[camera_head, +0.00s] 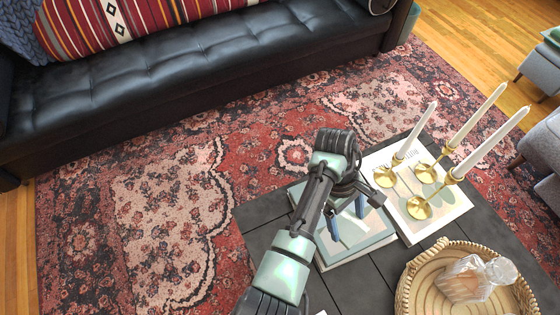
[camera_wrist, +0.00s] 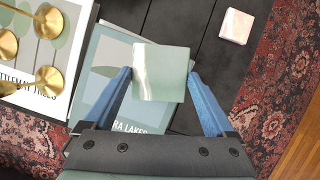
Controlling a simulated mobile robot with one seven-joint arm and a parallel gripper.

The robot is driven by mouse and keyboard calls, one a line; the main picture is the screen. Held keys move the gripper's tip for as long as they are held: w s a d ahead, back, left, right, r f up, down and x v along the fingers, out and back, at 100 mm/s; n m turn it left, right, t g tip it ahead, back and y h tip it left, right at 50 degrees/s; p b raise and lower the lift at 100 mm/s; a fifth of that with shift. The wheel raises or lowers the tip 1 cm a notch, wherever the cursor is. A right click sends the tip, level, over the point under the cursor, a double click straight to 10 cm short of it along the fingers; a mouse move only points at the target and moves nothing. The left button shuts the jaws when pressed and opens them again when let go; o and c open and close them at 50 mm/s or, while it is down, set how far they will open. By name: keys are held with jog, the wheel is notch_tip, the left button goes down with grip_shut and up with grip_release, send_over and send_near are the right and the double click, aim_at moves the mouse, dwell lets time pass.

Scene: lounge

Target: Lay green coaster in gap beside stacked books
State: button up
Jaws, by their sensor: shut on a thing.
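The green coaster (camera_wrist: 162,72) is a pale, glossy square in the wrist view. My gripper (camera_wrist: 160,78) is shut on it, with a blue finger at each side. In the wrist view the coaster overlaps the right edge of the grey-green book (camera_wrist: 104,60) and the dark table beside it; its height above them is hard to tell. The stacked books (camera_head: 350,250) lie under my gripper (camera_head: 347,218) in the head view, where my arm hides much of them and the coaster cannot be made out clearly.
A white book (camera_head: 447,212) bears several brass candlesticks (camera_head: 419,208) with white candles. A woven tray (camera_head: 405,290) holds a glass decanter (camera_head: 470,278). A pinkish square (camera_wrist: 236,25) lies on the dark tiled table (camera_wrist: 200,40), with bare tabletop between it and the books.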

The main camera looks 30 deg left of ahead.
jog(key=s+a+f+n+t+y, duration=0.1)
jog(key=s+a+f+n+t, duration=0.2)
jog(key=s+a+n, duration=0.35)
jog(key=s+a+f+n+t, duration=0.2)
jog(key=s+a+n, duration=0.1)
jog(key=a+n, duration=0.5)
jog(key=shift+n, duration=0.35)
jog(key=f, duration=0.2)
jog(key=f+b, duration=0.1)
jog(key=f, duration=0.2)
jog(key=shift+s+d+f+b, duration=0.35)
jog(key=shift+d+b, duration=0.05)
jog(key=shift+f+b, duration=0.85)
jog(key=shift+f, duration=1.25)
jog(key=shift+f, duration=0.1)
jog(key=o, duration=1.2)
jog(key=shift+o, duration=0.2)
